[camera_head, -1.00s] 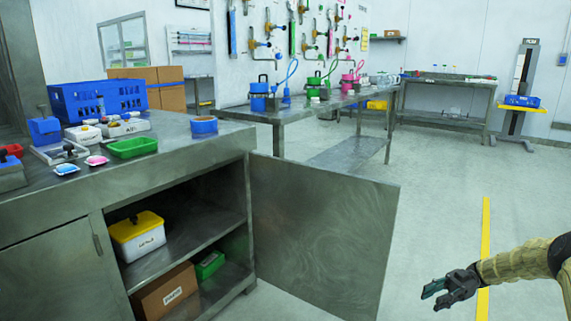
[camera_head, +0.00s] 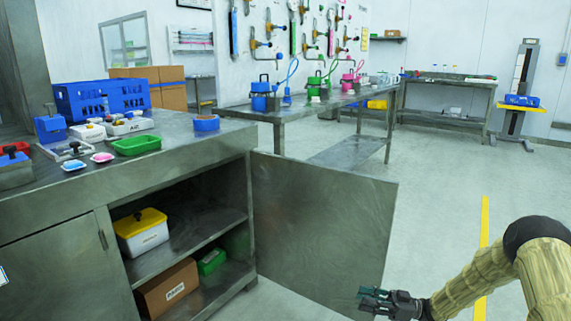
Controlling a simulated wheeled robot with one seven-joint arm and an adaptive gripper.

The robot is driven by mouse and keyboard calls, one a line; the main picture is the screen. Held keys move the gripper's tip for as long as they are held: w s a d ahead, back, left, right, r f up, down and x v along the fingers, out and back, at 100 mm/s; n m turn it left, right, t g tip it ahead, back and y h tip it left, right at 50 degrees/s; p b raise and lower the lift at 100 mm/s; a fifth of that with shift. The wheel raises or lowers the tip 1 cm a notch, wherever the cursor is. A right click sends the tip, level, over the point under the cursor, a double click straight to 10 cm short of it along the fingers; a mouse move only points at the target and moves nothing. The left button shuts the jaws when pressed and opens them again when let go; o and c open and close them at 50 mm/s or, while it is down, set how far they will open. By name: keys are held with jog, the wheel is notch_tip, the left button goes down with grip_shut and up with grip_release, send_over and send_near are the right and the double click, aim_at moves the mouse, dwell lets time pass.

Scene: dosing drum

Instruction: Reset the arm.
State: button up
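My gripper (camera_head: 366,302) is at the lower right, in front of the lower edge of the open cabinet door (camera_head: 322,235). Its dark fingers point left, and I see nothing held between them. The fingers are small and overlap in this view, so I cannot tell how far apart they are. My arm, in a tan sleeve, is bent with its elbow raised at the right edge.
The open door sticks out from the metal counter (camera_head: 185,150). Inside are a white box with a yellow lid (camera_head: 142,232), a cardboard box (camera_head: 167,289) and a green box (camera_head: 211,261). A long table (camera_head: 300,112) stands behind. Floor right of the door is clear.

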jog(key=s+a+f+m+t+h, duration=0.3)
jog(key=a+f+m+t+h, duration=0.1)
jog(key=a+f+m, duration=0.25)
jog(key=s+a+f+m+t+h, duration=0.4)
jog(key=a+f+m+h, duration=0.1)
jog(key=f, duration=0.3)
jog(key=s+d+f+m+g+h, duration=0.25)
jog(key=s+f+h, duration=0.2)
jog(key=s, duration=0.75)
jog(key=s+d+f+m+g+h, duration=0.1)
jog(key=s+f+g+h, duration=0.3)
jog(key=s, duration=0.7)
jog(key=s+d+r+m+g+h, duration=0.1)
jog(key=s+d+g, duration=0.15)
jog(key=s, duration=0.65)
jog(key=s+d+r+g+h, duration=0.1)
jog(key=s+d+h, duration=0.15)
jog(key=s, duration=0.65)
notch_tip(320, 180, up, 36)
jog(key=p, duration=3.6)
jog(key=shift+w+d+y, duration=0.15)
jog(key=shift+w+y, duration=0.2)
jog(key=shift+y, duration=0.05)
jog(key=shift+m, duration=0.3)
